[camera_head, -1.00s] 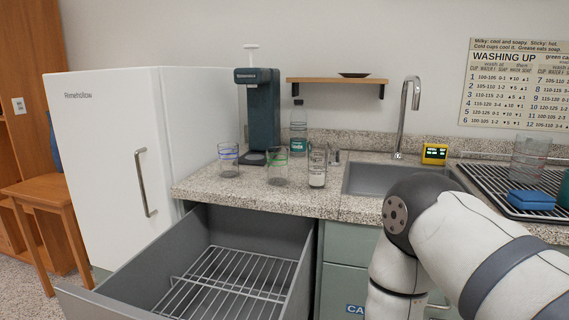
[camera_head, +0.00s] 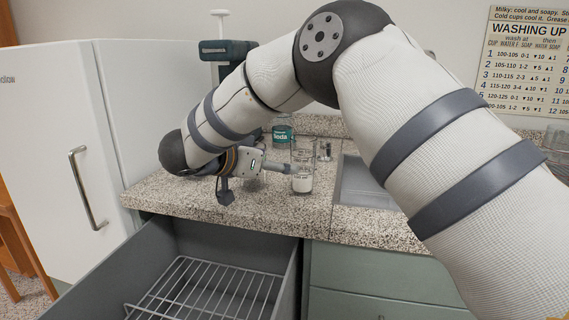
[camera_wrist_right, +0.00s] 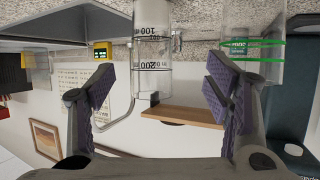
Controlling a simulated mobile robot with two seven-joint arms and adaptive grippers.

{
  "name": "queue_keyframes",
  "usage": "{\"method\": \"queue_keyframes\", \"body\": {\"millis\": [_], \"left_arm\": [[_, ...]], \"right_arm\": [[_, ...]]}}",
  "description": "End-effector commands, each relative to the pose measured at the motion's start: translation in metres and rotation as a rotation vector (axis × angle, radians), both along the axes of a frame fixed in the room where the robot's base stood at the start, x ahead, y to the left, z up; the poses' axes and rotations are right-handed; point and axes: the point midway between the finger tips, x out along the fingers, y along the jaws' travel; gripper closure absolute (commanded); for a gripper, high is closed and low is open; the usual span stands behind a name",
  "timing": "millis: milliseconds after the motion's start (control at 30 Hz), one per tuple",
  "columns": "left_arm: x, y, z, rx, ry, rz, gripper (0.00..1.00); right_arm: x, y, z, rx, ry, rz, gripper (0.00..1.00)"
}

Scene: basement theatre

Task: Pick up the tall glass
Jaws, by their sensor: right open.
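A tall clear glass (camera_head: 302,172) with dark measuring marks and a white-looking lower part stands upright on the speckled counter, near its front edge. In the right wrist view, which is upside down, the glass (camera_wrist_right: 152,65) appears between the two finger pads. My right gripper (camera_head: 257,181) is open just left of the glass in the head view, with one finger pointing close to it. Contact cannot be told. A green-banded glass (camera_wrist_right: 262,65) shows beside one finger in the wrist view. My left gripper is not in view.
An open grey drawer with a wire rack (camera_head: 205,292) lies below the counter (camera_head: 270,225). A dark drinks machine (camera_head: 225,50) is partly hidden by my arm.

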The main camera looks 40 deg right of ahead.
Motion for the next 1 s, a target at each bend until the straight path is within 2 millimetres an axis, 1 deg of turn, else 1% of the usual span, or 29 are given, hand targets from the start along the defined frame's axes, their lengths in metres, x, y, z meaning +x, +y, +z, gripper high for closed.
{"method": "queue_keyframes", "body": {"millis": [33, 133, 200, 367, 533, 633, 833, 867, 900, 967, 1000], "left_arm": [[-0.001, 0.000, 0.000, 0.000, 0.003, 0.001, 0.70], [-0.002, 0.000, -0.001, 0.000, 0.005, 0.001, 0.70], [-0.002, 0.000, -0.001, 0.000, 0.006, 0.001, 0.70], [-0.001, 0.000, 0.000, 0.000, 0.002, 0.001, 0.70], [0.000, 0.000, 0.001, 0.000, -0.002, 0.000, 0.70], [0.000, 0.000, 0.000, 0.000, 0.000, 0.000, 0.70], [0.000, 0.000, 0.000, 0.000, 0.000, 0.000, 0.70], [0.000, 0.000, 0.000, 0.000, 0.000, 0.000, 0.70], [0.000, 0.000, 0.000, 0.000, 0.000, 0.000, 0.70], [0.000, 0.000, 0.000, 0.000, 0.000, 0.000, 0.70], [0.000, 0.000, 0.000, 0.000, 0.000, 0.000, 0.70]], "right_arm": [[0.002, -0.011, -0.006, 0.000, 0.004, -0.005, 0.29], [0.007, -0.032, -0.016, 0.000, 0.004, -0.003, 0.29], [0.011, -0.043, -0.021, 0.000, 0.004, -0.002, 0.29], [0.014, -0.062, -0.028, 0.000, 0.002, -0.001, 0.29], [0.019, -0.091, -0.042, -0.002, 0.002, -0.001, 0.29], [0.022, -0.099, -0.046, -0.001, 0.003, 0.000, 0.29], [0.022, -0.100, -0.046, -0.002, 0.002, 0.002, 0.29], [0.022, -0.100, -0.046, -0.002, 0.002, 0.002, 0.33], [0.022, -0.100, -0.046, -0.002, 0.002, 0.002, 0.42], [0.022, -0.100, -0.046, -0.002, 0.002, 0.002, 0.56], [0.022, -0.100, -0.046, -0.002, 0.002, 0.002, 0.65]]}}
